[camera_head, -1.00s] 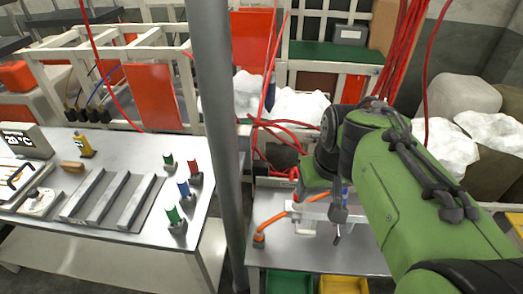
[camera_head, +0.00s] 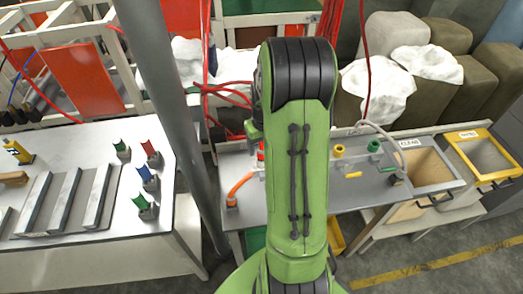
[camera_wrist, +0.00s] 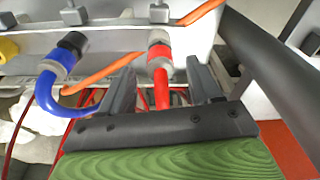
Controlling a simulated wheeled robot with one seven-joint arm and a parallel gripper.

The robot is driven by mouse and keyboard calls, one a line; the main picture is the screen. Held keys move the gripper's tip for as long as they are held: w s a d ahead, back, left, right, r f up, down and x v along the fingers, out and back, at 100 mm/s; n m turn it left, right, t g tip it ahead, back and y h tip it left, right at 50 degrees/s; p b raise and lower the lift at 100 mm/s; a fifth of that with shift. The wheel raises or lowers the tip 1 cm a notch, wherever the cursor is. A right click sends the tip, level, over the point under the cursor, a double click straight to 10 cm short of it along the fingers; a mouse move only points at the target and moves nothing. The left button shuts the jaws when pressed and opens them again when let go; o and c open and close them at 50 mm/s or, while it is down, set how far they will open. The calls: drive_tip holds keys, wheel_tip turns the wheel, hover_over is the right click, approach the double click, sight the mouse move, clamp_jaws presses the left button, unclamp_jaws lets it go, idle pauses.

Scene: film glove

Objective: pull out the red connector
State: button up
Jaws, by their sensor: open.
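The red connector (camera_wrist: 159,62) shows in the wrist view with a grey collar at its top, at a pale panel, and its red end points toward my gripper. My gripper (camera_wrist: 163,75) is open, with one dark finger on each side of the red connector. I cannot tell whether either finger touches it. A blue connector (camera_wrist: 62,55) with a bent blue hose is to the left of it. In the head view my green arm hides my gripper and most of the panel area.
An orange hose (camera_wrist: 105,70) runs behind the connectors. A yellow connector (camera_wrist: 8,47) is at the far left. In the head view, yellow (camera_head: 339,151) and green (camera_head: 374,147) fittings stand right of my arm. A grey pole (camera_head: 175,110) rises left of it.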

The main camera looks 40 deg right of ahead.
sight(262, 150)
drive_tip(key=f, duration=0.3)
drive_tip(key=shift+w+f, duration=0.1)
drive_tip(key=shift+w, duration=0.15)
drive_tip(key=shift+c, duration=0.3)
drive_tip(key=shift+d, duration=0.1)
drive_tip(key=c, duration=1.1)
drive_tip(key=shift+o, duration=0.2)
drive_tip(key=shift+r, duration=0.25)
drive_tip(key=shift+r, duration=0.3)
drive_tip(key=shift+r+p, duration=1.75)
drive_tip(key=shift+r, duration=0.4)
